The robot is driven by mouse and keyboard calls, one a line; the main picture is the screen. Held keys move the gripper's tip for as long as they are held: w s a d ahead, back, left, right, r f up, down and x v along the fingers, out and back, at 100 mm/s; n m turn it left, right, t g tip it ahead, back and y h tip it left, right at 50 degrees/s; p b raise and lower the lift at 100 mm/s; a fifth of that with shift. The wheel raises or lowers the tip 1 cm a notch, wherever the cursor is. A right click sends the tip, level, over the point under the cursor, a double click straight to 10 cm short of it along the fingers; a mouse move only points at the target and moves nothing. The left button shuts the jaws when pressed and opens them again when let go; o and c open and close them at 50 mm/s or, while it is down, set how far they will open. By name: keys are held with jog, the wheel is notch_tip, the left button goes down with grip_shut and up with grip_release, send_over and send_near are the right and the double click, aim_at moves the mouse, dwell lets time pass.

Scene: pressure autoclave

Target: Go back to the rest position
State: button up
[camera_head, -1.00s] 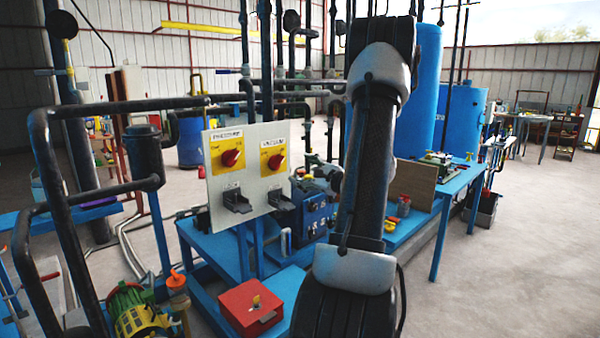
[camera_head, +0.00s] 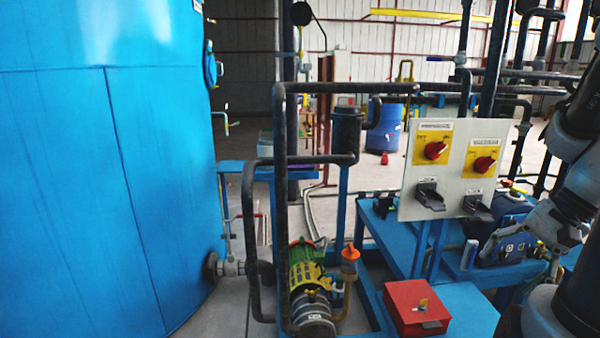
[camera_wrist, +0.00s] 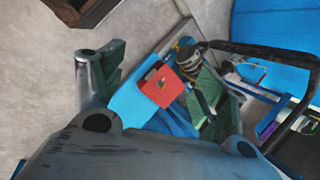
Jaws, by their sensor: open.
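My gripper (camera_wrist: 155,88) is open in the wrist view, its two green-padded fingers wide apart with nothing held between them. In the wrist view, the red box (camera_wrist: 160,84) shows beyond the gap between the fingers, apart from them. In the head view my arm is folded at the right edge, and my gripper is partly visible there in front of the blue machine. The white control panel (camera_head: 447,206) with two red knobs stands left of the arm. I cannot tell from the head view how close the gripper is to the machine.
A large blue tank (camera_head: 85,170) fills the left. Dark pipe railings (camera_head: 281,200) and a green-yellow pump (camera_head: 306,275) stand in the middle. The red box (camera_head: 417,307) sits on a blue bench (camera_head: 465,310). Bare floor shows beside the bench in the wrist view.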

jog(key=s+a+r+n+t+h, duration=0.2)
jog(key=a+r+n+h, duration=0.2)
jog(key=r+n, duration=0.6)
jog(key=shift+a+r+n+h, duration=0.3)
jog(key=shift+a+n, duration=0.2)
jog(key=shift+a, duration=0.65)
